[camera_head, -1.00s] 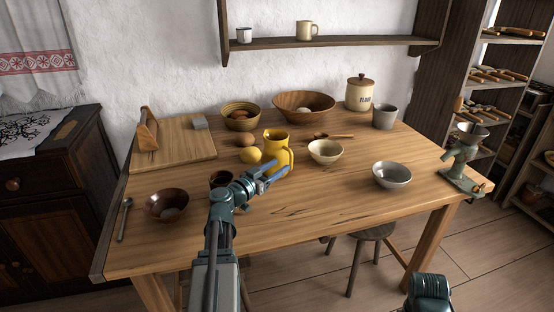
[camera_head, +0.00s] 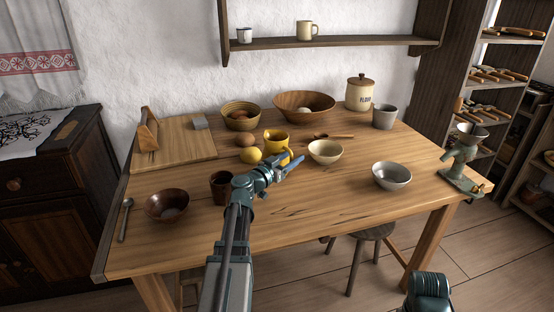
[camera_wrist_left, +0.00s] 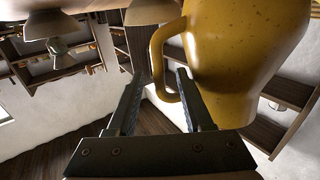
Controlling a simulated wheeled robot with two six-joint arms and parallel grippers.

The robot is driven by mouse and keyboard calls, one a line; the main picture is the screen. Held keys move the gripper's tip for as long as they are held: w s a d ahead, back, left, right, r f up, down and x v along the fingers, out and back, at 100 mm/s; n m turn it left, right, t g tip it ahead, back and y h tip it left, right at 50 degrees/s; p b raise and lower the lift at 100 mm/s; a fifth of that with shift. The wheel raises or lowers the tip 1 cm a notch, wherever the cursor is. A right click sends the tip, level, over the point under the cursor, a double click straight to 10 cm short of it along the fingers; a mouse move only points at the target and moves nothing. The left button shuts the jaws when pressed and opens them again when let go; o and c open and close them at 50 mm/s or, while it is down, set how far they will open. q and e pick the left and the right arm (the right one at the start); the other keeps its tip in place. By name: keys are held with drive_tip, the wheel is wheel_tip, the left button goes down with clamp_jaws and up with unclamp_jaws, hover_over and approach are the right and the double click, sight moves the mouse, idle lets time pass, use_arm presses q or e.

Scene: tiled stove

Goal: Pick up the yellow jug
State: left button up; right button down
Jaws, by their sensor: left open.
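In the left wrist view the jug's body (camera_wrist_left: 240,45) fills the upper right. Its curved handle (camera_wrist_left: 157,62) shows between and just beyond the two open fingers (camera_wrist_left: 158,88). I cannot tell whether a finger touches it. Part of my right arm shows at the lower right of the head view, but its gripper does not.
A lemon (camera_head: 251,155) and a brown egg (camera_head: 245,140) lie left of the jug. A cream bowl (camera_head: 325,152) stands close to the right of my left gripper. A brown cup (camera_head: 221,186) stands beside my left arm. The table's front right is clear.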

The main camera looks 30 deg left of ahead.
use_arm(q)
drive_tip(key=shift+c, duration=0.2)
clamp_jaws()
idle(1.1)
